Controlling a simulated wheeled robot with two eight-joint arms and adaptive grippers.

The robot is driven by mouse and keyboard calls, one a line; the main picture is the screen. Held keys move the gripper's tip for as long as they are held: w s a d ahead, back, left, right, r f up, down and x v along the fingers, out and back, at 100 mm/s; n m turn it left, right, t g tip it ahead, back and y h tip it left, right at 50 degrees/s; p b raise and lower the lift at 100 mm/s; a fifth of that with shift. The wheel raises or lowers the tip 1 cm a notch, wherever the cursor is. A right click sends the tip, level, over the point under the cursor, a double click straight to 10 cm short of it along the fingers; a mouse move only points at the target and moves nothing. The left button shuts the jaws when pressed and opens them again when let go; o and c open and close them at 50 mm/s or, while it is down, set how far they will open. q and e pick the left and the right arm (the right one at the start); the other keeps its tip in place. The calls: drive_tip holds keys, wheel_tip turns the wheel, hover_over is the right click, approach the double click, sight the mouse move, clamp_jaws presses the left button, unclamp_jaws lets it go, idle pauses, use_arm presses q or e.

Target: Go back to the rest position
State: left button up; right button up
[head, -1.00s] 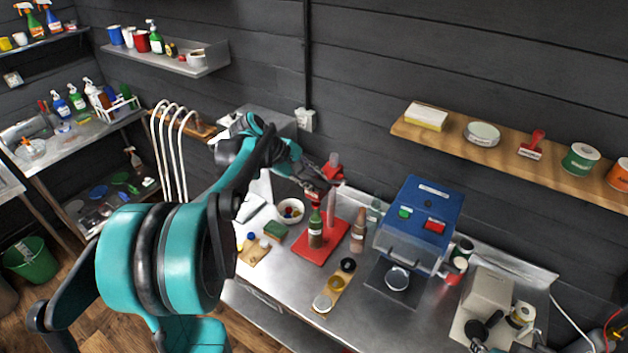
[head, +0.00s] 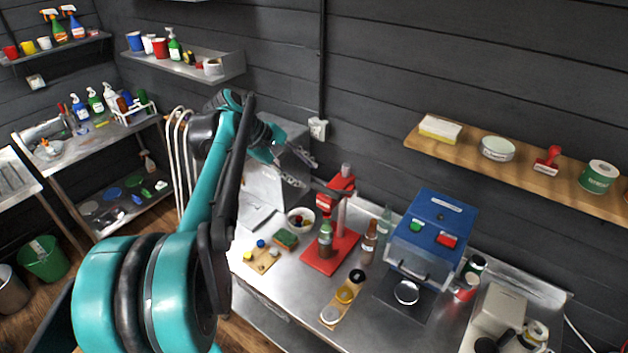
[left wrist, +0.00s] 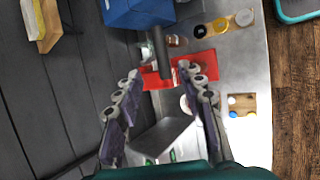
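My left gripper (head: 300,165) is raised in front of the dark wall, up and to the left of the red bottle capper (head: 338,200) on the steel counter. In the left wrist view its two fingers (left wrist: 163,108) are spread apart with nothing held between them. The capper's red base also shows past the fingertips in the left wrist view (left wrist: 205,65). A brown bottle with a green label (head: 325,240) stands upright on the capper's base. My right gripper is in neither view.
On the counter (head: 290,285) are a blue machine (head: 436,225), another brown bottle (head: 369,242), a white bowl (head: 300,217) and a wooden strip with round pieces (head: 343,297). A wooden wall shelf (head: 465,152) is at the right. The space around my left gripper looks clear of the bottles.

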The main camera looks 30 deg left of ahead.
use_arm(q)
drive_tip(key=shift+s+a+r, duration=0.3)
drive_tip(key=shift+r, duration=0.2)
drive_tip(key=s+d+f+m+y+b, duration=0.1)
drive_tip(key=s+d+f+m+b, duration=0.4)
drive_tip(key=f+b, duration=0.4)
drive_tip(key=s+d+f+m+t+y+b, duration=0.1)
drive_tip(key=s+d+f+m+b, duration=0.4)
drive_tip(key=f, duration=1.3)
drive_tip(key=s+d+f+m+y+b, duration=0.3)
drive_tip(key=s+d+f+m+b, duration=0.2)
drive_tip(key=d+f+b, duration=0.5)
wheel_tip(320, 180, down, 4)
drive_tip(key=s+b, duration=0.1)
drive_tip(key=b, duration=0.1)
drive_tip(key=shift+s+m+b, duration=0.35)
drive_tip(key=shift+s+m, duration=0.05)
